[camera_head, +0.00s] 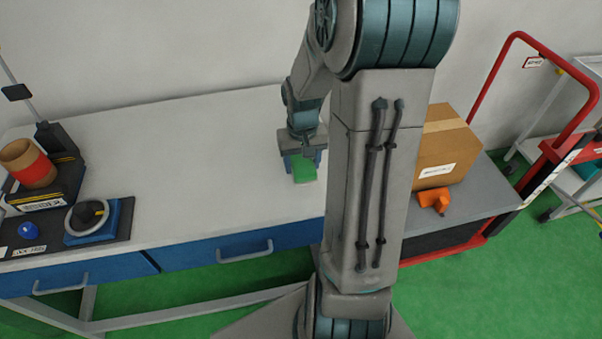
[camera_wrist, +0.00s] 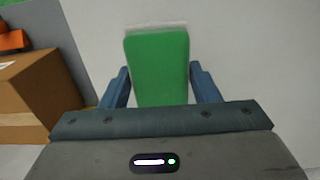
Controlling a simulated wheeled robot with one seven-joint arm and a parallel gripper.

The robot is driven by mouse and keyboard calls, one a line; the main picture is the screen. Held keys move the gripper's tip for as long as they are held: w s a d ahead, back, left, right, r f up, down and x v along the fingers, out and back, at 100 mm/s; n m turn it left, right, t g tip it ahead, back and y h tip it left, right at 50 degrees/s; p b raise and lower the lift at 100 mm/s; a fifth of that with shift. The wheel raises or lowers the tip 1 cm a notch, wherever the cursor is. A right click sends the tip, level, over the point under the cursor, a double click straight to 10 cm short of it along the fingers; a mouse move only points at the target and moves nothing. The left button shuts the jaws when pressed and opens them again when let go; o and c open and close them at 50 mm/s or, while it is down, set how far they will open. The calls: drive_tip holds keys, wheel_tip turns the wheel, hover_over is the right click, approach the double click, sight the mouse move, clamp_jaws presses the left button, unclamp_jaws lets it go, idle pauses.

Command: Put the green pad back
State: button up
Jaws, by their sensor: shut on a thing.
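The green pad (camera_wrist: 157,62) is a flat green block with rounded corners. It lies between the two blue fingers of my gripper (camera_wrist: 162,88) in the wrist view, held from both sides. I cannot tell whether the pad touches the table top. The arm column hides the table just to the right of the gripper.
At right, a cardboard box (camera_head: 448,150) and orange tool (camera_head: 434,200) stand on a red-framed cart. The table's middle is clear.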

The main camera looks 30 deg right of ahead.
drive_tip(key=shift+s+a+f, duration=0.15)
drive_tip(key=shift+a+f, duration=0.05)
drive_tip(key=shift+f, duration=1.9)
drive_tip(key=shift+f, duration=0.2)
drive_tip(key=o, duration=0.9)
